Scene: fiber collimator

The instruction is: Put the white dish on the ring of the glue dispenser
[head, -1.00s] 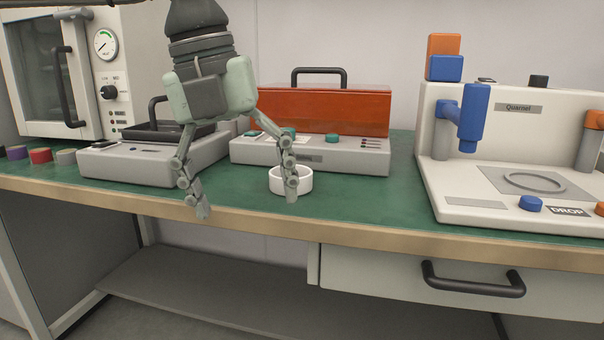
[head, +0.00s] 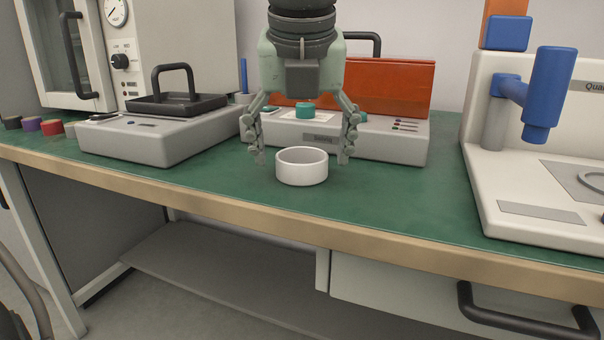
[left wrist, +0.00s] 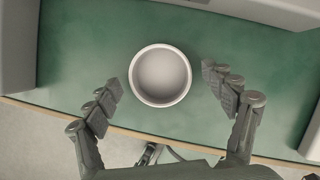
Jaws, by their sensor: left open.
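The white dish (head: 302,172) is a short round cup that stands upright on the green bench top. My left gripper (head: 302,158) points down above and just behind the dish, its fingers spread to either side of it. In the left wrist view the dish (left wrist: 160,76) lies between the open fingers (left wrist: 164,87), with a gap on each side. The glue dispenser (head: 525,190) is the white machine with blue parts at the right. Its ring (head: 596,182) is cut off by the right picture edge. My right gripper is not in view.
An orange-lidded device (head: 390,137) stands behind the dish. A grey device with a black handle (head: 150,135) stands to the left, near an oven-like unit (head: 180,45). The wooden front edge (head: 240,222) is close to the dish. Green bench (head: 425,205) is clear between dish and dispenser.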

